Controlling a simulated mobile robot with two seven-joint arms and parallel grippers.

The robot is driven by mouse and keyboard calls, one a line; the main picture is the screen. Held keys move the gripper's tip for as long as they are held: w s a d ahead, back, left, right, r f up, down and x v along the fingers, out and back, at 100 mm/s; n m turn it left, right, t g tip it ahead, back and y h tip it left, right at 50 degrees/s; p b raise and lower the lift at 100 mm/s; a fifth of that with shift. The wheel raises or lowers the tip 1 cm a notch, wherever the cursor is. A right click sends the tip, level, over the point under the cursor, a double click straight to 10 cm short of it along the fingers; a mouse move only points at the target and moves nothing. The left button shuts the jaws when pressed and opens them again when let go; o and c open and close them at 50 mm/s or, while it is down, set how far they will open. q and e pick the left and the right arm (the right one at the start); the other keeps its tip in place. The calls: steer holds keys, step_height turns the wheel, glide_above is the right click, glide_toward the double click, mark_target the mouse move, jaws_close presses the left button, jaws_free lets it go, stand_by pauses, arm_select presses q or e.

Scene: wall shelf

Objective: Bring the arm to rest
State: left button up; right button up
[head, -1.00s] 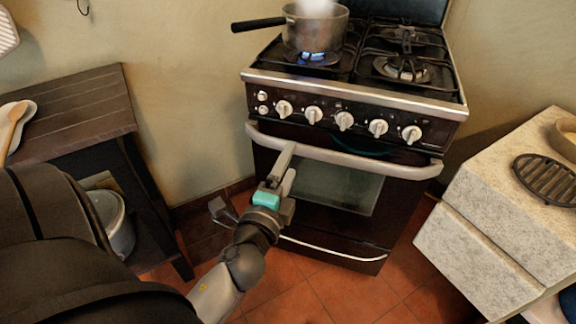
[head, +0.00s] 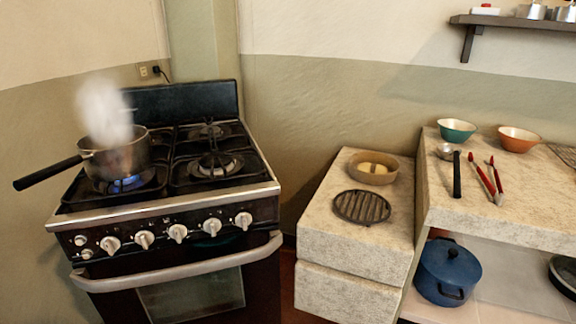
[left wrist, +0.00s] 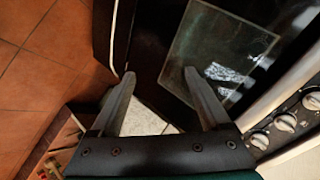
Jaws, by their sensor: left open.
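My left gripper (left wrist: 157,85) shows in the left wrist view, with its two fingers spread apart and nothing between them. It points toward the front of the stove, whose oven door (left wrist: 215,55) and knobs (left wrist: 284,122) fill the right of that view. The gap between the fingers and the door cannot be judged exactly. Neither gripper shows in the head view. The stove (head: 165,212) stands at the left there, with a steaming pot (head: 118,160) over a lit burner.
Right of the stove, a stone counter (head: 325,240) holds a black trivet (head: 362,207) and a tan bowl (head: 371,168). A higher counter (head: 520,225) holds bowls and red-handled utensils, with a blue pot (head: 447,272) below. A wall shelf (head: 520,20) is at the upper right.

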arm_select(q)
steer(key=s+f+n+g+p, duration=0.1)
steer(key=s+f+n+g, duration=0.3)
steer(key=s+f, duration=0.5)
steer(key=s+f+n+g+h+p, duration=0.1)
steer(key=s+f+n+g, duration=0.3)
steer(key=s+f, duration=0.5)
steer(key=s+p, duration=0.1)
steer(key=s, duration=0.5)
steer(key=shift+s+a+f+g+h, duration=0.15)
steer(key=shift+s+f+g+h, duration=0.1)
steer(key=shift+f+g+h, duration=0.1)
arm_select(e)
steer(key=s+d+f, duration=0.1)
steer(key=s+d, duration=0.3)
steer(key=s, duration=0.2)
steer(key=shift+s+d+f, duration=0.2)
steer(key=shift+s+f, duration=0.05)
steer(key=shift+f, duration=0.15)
